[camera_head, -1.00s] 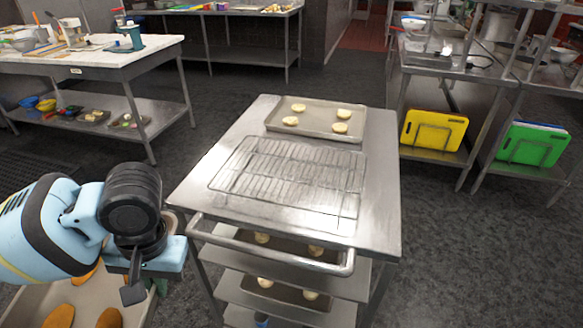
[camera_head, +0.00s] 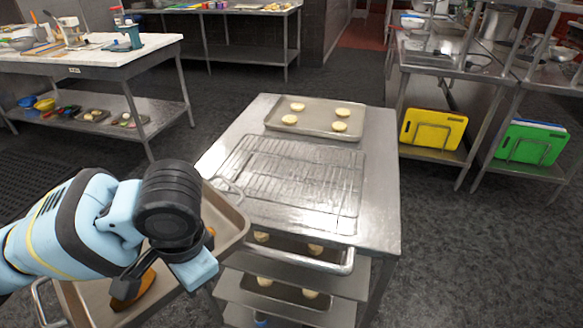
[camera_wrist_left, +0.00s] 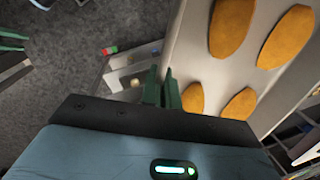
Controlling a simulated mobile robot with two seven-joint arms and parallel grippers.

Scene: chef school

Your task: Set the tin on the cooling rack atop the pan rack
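The tin (camera_head: 228,213) is a grey metal roasting pan with wire end handles, holding several orange-brown pieces. It is in the air at the lower left, left of the pan rack (camera_head: 380,215). Its upper right end is close to the rack's left edge. My left gripper (camera_wrist_left: 162,90) has its green fingers closed together at the tin's rim, and the tin (camera_wrist_left: 203,75) extends to the right in the left wrist view. In the head view my wrist hides part of the tin and the fingers. The cooling rack (camera_head: 290,180), a wire grid, lies empty on the rack top.
A tray (camera_head: 318,118) with several pale cookies sits behind the cooling rack. Worktables (camera_head: 90,55) stand at the back left and right. The floor right of the rack is clear.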

